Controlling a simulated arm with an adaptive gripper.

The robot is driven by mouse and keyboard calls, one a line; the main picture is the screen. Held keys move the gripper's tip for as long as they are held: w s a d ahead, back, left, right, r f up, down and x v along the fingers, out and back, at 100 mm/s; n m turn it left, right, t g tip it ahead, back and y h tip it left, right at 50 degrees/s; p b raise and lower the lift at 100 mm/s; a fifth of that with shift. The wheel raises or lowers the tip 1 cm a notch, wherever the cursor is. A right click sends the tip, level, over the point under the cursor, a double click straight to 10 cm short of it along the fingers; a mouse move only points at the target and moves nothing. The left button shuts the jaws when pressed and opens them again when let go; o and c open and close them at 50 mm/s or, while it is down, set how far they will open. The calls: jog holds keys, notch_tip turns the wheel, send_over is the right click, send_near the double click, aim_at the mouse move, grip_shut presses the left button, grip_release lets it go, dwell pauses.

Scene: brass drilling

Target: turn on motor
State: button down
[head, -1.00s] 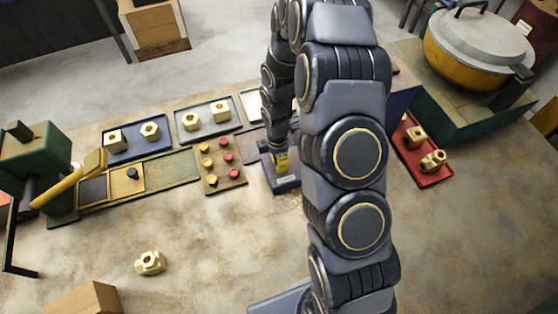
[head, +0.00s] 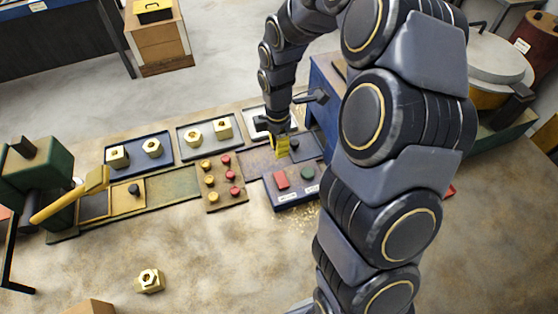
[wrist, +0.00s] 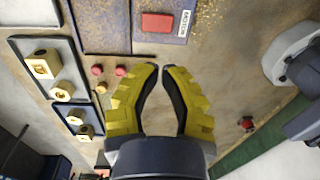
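A blue control box (head: 296,197) stands on the bench in the head view. It carries a red rectangular button (head: 281,180) and a green round button (head: 307,174), each with a white label. In the wrist view the red button (wrist: 157,23) shows beyond my fingertips, beside a label reading "MOTOR" (wrist: 185,23). My gripper (head: 282,150) has yellow fingers and is behind the box in the head view, apart from both buttons. In the wrist view my gripper (wrist: 161,68) has its fingertips almost together, with nothing seen between them. The green button is not seen there.
Left of the box is a wooden board (head: 230,202) with red and yellow knobs. Trays of brass nuts (head: 165,136) lie behind it. A green machine with a yellow handle (head: 75,193) stands at left. A loose nut (head: 150,281) lies on the open front bench.

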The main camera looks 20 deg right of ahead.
aim_at(281, 183)
jog(key=shift+r, duration=0.85)
jog(key=shift+s+d+r+t, duration=0.1)
jog(key=shift+s+r+t, duration=0.2)
jog(key=shift+s+r, duration=0.2)
jog(key=shift+f, duration=0.1)
notch_tip(281, 183, down, 14)
jog(key=shift+s, duration=0.1)
dwell(0.3)
